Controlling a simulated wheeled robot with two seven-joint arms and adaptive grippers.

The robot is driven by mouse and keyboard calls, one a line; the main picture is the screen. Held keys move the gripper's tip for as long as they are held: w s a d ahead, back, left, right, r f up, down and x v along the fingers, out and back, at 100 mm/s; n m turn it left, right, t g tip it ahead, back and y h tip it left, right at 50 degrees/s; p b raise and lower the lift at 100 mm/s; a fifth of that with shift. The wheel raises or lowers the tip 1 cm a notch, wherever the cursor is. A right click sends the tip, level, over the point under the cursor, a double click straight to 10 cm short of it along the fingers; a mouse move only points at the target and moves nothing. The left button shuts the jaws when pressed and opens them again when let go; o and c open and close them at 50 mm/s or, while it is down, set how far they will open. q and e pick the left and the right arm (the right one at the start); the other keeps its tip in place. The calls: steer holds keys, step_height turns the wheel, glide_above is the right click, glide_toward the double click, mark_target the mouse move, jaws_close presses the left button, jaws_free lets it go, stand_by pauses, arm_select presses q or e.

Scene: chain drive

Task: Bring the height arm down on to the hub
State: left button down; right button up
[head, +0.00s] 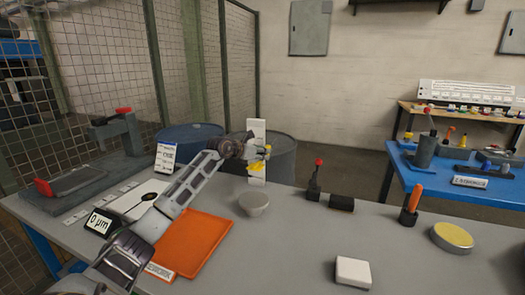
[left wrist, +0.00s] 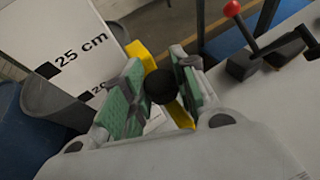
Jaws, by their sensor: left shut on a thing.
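A white upright scale (head: 256,130) stands at the back of the bench; its marks, among them 25 cm, show in the left wrist view (left wrist: 68,45). The yellow height arm (head: 257,167) is on this scale, and parts of it show around my fingers in the left wrist view (left wrist: 141,56). My left gripper (head: 262,156) is shut on the arm's round black knob (left wrist: 161,86), between green-padded fingers. A grey round piece (head: 254,205), perhaps the hub, sits on the bench below and in front, apart from the arm. My right gripper is not in view.
An orange mat (head: 205,245) and a 0 µm display (head: 97,222) lie left. A red-knobbed lever (head: 315,182) and a black block (head: 342,203) stand right of the scale. A white block (head: 353,272) and a yellow-topped round tin (head: 453,236) are farther right.

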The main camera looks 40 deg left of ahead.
arm_select(q)
steer(key=shift+f+b, duration=1.75)
steer(key=shift+f, duration=3.65)
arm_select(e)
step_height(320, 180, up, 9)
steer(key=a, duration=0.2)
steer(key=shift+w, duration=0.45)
arm_select(q)
steer(key=c, duration=1.1)
jaws_free()
steer(key=shift+w, duration=0.1)
steer(key=shift+v, duration=5.95)
steer(key=shift+r, duration=0.1)
